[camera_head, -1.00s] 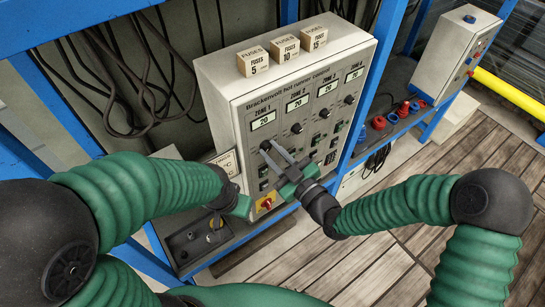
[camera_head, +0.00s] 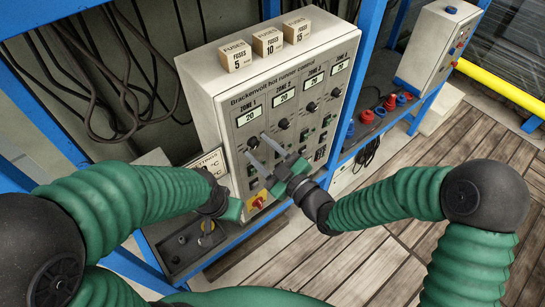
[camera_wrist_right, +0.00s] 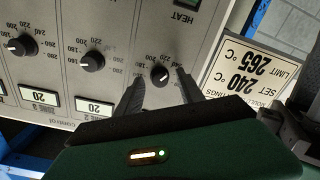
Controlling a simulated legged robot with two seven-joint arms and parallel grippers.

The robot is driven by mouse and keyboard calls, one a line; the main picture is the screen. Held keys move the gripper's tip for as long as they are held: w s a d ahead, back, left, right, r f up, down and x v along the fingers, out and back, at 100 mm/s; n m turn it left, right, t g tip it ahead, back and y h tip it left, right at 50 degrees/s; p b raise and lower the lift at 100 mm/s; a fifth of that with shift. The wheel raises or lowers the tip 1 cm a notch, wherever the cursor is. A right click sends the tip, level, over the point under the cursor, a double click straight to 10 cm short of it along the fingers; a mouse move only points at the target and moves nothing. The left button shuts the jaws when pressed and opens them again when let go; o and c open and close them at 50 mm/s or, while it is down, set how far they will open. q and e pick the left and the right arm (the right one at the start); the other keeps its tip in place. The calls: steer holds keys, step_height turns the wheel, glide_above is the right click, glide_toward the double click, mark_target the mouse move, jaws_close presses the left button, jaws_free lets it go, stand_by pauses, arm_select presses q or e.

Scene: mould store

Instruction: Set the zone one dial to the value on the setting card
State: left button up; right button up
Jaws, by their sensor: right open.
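The zone one dial (camera_head: 253,142) is a small black knob at the left of the grey control panel. My right gripper (camera_head: 257,144) is open in front of it. In the right wrist view, upside down, the dial (camera_wrist_right: 160,74) sits between the two spread fingertips (camera_wrist_right: 160,80); I cannot tell whether they touch it. Its pointer value is too small to read surely. The setting card (camera_wrist_right: 242,78) reads set 240 °C, limit 265 °C. In the head view the card (camera_head: 212,163) is partly hidden by my left gripper (camera_head: 232,209), whose jaws are unclear.
The zone one display (camera_head: 249,117) reads 20. Other zone dials (camera_wrist_right: 92,61) lie along the same row, with switches below. A red and yellow switch (camera_head: 257,200) sits low on the panel. Fuse boxes (camera_head: 267,42) stand on top. A dark tray (camera_head: 185,248) is below.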

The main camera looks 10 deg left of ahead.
steer(key=p+v, duration=0.9)
steer(key=v, duration=0.7)
steer(key=shift+d, duration=0.35)
steer(key=shift+f, duration=0.1)
